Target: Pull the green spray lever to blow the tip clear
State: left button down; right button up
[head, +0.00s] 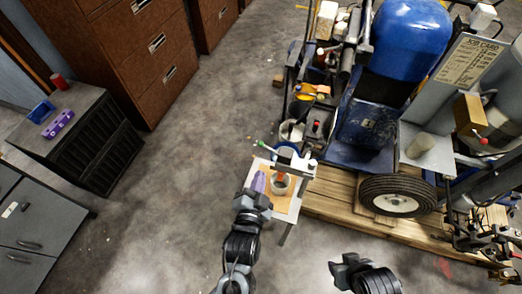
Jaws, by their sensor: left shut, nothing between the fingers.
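A small green-tipped lever (262,144) stands out to the left of the spray fitting at the front of the line striper (365,125). My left gripper (257,197) is shut and empty over the small stand, below the green lever in the picture and apart from it. A purple piece (258,183) shows right at its fingers; I cannot tell whether they touch. A light cup (279,187) with a red part (281,176) in it is just right of the gripper. My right gripper (342,268) is at the bottom, away from the machine; its finger state is unclear.
The small stand (292,209) is at the edge of a wooden pallet (335,208) that carries the machine and its wheel (397,195). The concrete floor between is clear.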

pick_arm(q)
jog(key=shift+w, duration=0.1)
jog(key=b, duration=0.1)
send_near(268, 148)
jog(key=w+r, duration=0.3)
jog(key=r, duration=0.1)
jog(key=w+f, duration=0.1)
jog(key=w, duration=0.1)
jog(key=w+f, duration=0.1)
jog(key=shift+w+a+f+b, duration=0.3)
jog(key=shift+w+f+b, duration=0.05)
jog(key=shift+w+b, duration=0.05)
jog(key=shift+a, duration=0.1)
